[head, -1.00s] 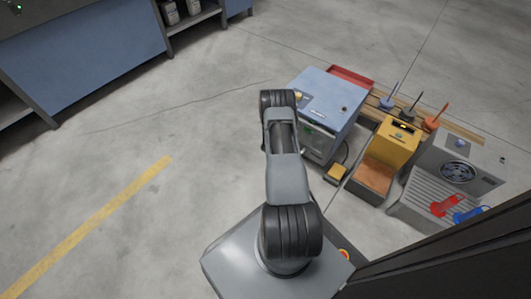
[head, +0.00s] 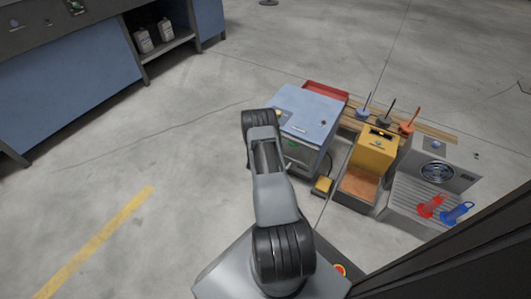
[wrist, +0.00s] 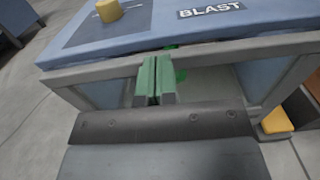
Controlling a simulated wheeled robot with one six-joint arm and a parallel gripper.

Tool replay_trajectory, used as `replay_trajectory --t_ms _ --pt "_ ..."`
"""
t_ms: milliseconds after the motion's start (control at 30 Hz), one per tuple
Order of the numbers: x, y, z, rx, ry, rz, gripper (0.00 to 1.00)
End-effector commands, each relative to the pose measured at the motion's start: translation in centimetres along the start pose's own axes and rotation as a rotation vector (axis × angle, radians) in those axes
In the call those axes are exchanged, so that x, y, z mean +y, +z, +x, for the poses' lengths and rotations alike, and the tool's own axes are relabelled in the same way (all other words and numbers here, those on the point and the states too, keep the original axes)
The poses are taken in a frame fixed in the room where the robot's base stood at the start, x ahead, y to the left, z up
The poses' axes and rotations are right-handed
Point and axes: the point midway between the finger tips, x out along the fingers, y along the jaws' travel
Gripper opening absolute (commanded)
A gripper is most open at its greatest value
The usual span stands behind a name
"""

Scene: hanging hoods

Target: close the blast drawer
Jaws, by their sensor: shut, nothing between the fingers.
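The blue cabinet (head: 305,108) labelled BLAST stands ahead of my arm in the head view. Its blue top edge (wrist: 225,48) and grey front frame fill the upper part of the wrist view. Below the frame is a pale recess with a green item (wrist: 181,75), partly hidden by my fingers. The drawer cannot be clearly made out, nor how far it stands out. My gripper (wrist: 155,68) has its green fingers together and empty, in front of the cabinet's front frame; contact cannot be told. In the head view my arm hides the fingers.
A yellow pedal-like block (head: 323,185) lies on the floor by the cabinet. A yellow unit (head: 377,146) and a grey fan unit (head: 437,172) stand to its right. A red tray (head: 326,91) is behind. The floor to the left is clear.

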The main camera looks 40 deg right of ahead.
Motion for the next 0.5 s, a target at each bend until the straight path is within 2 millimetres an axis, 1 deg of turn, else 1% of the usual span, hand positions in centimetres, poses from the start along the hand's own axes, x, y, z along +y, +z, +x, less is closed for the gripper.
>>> replay_trajectory --t_ms 33,300,500 --pt "0.2 0.2 -1.2 0.004 0.006 -0.005 0.0" --pt "0.3 0.2 -7.1 0.007 0.009 -0.01 0.0" --pt "0.1 0.0 -10.5 0.007 0.004 -0.01 0.0"
